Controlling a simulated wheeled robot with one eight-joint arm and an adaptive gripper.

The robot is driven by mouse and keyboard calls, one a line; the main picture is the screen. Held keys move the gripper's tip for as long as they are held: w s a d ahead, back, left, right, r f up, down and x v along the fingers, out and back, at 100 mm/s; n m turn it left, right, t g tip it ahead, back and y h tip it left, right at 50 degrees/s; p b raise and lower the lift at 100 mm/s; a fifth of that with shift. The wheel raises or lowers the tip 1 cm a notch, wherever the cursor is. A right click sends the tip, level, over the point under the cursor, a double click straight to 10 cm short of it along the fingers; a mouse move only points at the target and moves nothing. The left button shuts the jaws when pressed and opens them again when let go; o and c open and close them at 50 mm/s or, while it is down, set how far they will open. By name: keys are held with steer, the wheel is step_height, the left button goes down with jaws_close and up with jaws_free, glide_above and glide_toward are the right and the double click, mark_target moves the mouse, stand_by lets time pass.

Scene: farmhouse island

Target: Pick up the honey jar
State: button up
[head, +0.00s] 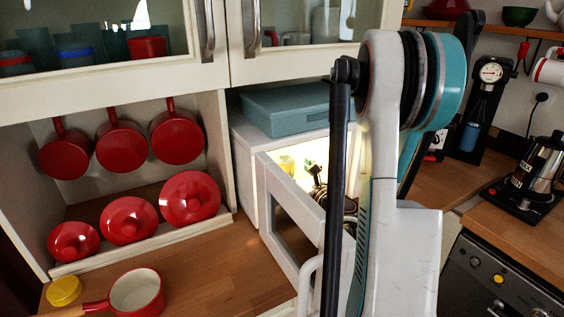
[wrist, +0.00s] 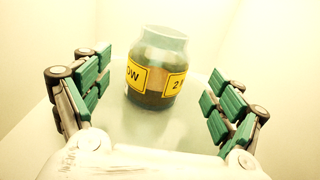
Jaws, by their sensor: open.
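A glass jar (wrist: 155,75) with a pale lid, dark brown contents and yellow labels stands upright in the wrist view. Its labels are only partly readable, so I cannot confirm that it is the honey jar. It stands on a pale surface between bright, pale walls. My gripper (wrist: 161,74) is open, with one green-padded finger on each side of the jar and a gap on both sides. In the head view my arm hides most of the lit compartment, and I cannot make out the jar there.
An open white door (head: 291,215) with a handle hangs in front of the lit white box. A blue-grey case (head: 287,108) lies on top. Red pans (head: 122,148) hang at the left above red lids (head: 129,220). A red saucepan (head: 137,292) stands on the wooden counter (head: 222,268).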

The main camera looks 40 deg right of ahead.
mark_target(283, 161)
steer(key=b+x, duration=0.1)
steer(key=x, duration=0.4)
steer(key=shift+w+f+b, duration=0.15)
steer(key=shift+b, duration=0.15)
steer(key=shift+w+d, duration=0.1)
steer(key=shift+w, duration=0.45)
steer(key=c, duration=1.5)
